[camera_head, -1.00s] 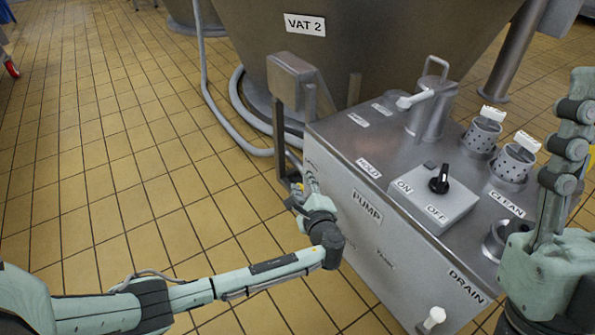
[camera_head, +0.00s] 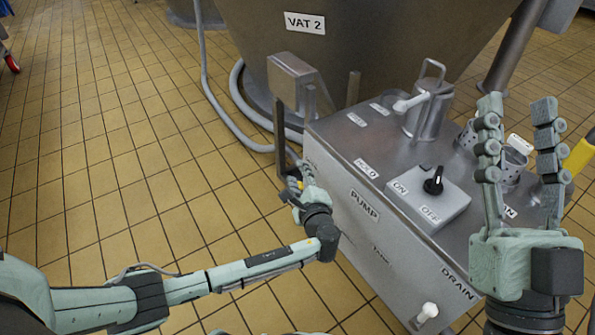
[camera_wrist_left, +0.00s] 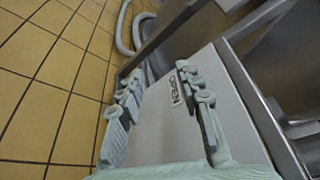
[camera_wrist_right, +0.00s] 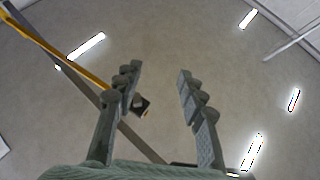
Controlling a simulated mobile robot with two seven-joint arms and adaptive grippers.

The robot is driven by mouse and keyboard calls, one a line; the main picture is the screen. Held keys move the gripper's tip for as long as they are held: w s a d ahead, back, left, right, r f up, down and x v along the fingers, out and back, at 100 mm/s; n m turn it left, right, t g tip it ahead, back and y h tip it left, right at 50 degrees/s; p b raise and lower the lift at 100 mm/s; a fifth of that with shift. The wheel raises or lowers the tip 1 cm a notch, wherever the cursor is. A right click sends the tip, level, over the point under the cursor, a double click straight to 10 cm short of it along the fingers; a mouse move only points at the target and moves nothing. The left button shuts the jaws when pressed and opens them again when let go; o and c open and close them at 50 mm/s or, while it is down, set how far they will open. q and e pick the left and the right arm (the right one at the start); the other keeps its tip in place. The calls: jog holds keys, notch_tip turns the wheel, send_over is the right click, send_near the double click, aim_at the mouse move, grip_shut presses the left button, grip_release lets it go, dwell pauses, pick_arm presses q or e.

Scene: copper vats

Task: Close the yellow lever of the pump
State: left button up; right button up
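A yellow bar (camera_head: 580,153), possibly the yellow lever, shows in part at the right edge of the head view, behind my right gripper. A yellow bar (camera_wrist_right: 55,45) also crosses the upper left of the right wrist view; I cannot tell if it is the same. My right gripper (camera_head: 519,105) is open and empty, its fingers pointing up in front of the machine's right side. My left gripper (camera_head: 300,180) is at the machine's left front edge. In the left wrist view its fingers (camera_wrist_left: 160,90) stand apart, with a grey panel marked OPEN (camera_wrist_left: 175,90) between them.
The steel machine (camera_head: 320,165) carries a PUMP label (camera_head: 364,205), a black ON/OFF knob (camera_head: 434,181) and a white-handled canister (camera_head: 428,110). The VAT 2 vessel (camera_head: 370,45) stands behind it. A hose (camera_head: 240,110) lies on the floor. Tiled floor (camera_head: 110,150) at left is clear.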

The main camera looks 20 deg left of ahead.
jog(key=shift+w+a+f+g+h+p, duration=0.15)
jog(key=shift+w+a+f+g+p, duration=0.1)
jog(key=shift+f+g, duration=0.15)
jog(key=shift+w+a+f+g+h+p, duration=0.1)
jog(key=shift+w+f+g+h, duration=0.05)
jog(key=shift+w+f+g, duration=0.2)
jog(key=shift+s, duration=0.1)
jog(key=shift+r, duration=0.1)
